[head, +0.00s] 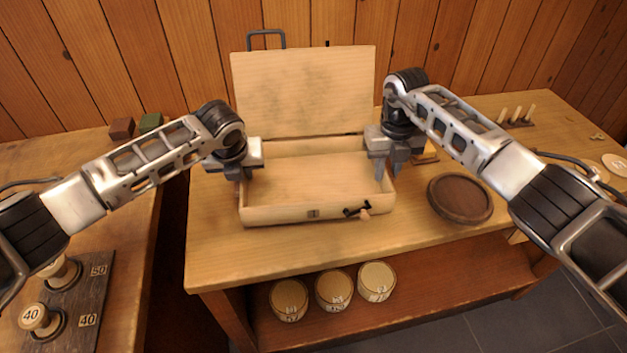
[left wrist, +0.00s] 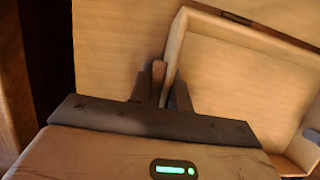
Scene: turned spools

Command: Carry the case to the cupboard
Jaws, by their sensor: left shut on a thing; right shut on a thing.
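The case (head: 307,215) is a pale wooden box on the table, its lid (head: 303,92) raised at the back with a dark handle on the lid's top edge. Its inside looks empty. My left gripper (head: 239,177) is shut on the case's left wall; the left wrist view also shows its fingers (left wrist: 166,88) on either side of the case wall (left wrist: 180,45). My right gripper (head: 387,170) is shut on the case's right wall. The case rests on the table or very near it; I cannot tell which. I cannot make out a cupboard.
The wooden table (head: 225,255) has a round dark dish (head: 460,198) right of the case. Several pegs stand in a rack (head: 515,122) at the back right. Labelled round tubs (head: 334,290) stand on the shelf below. A board (head: 75,300) with numbered spools lies on the left table.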

